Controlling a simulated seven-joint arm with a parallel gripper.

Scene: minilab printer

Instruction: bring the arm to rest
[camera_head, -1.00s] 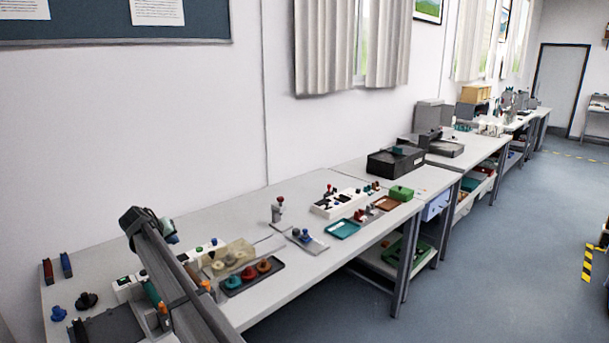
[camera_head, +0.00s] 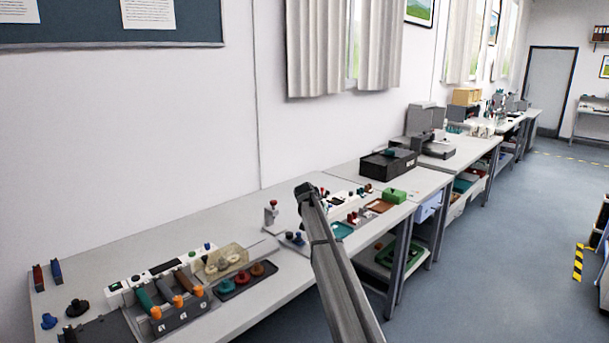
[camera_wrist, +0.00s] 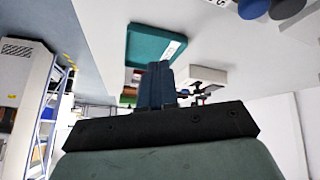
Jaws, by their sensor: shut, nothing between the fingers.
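My arm (camera_head: 335,270) reaches up from the bottom of the head view, over the front edge of the bench. Its dark end stands in front of the bench's middle part, and the fingers cannot be made out there. In the wrist view my gripper (camera_wrist: 157,66) shows two dark blue fingers pressed together, with nothing between them. The fingertips appear in front of a teal tray (camera_wrist: 172,46), apart from other things as far as I can tell.
The long white bench (camera_head: 205,225) runs along the wall. On it stand a box with orange-knobbed levers (camera_head: 172,306), a black tray of knobs (camera_head: 231,289), a red-topped stand (camera_head: 270,216) and a black box (camera_head: 387,166).

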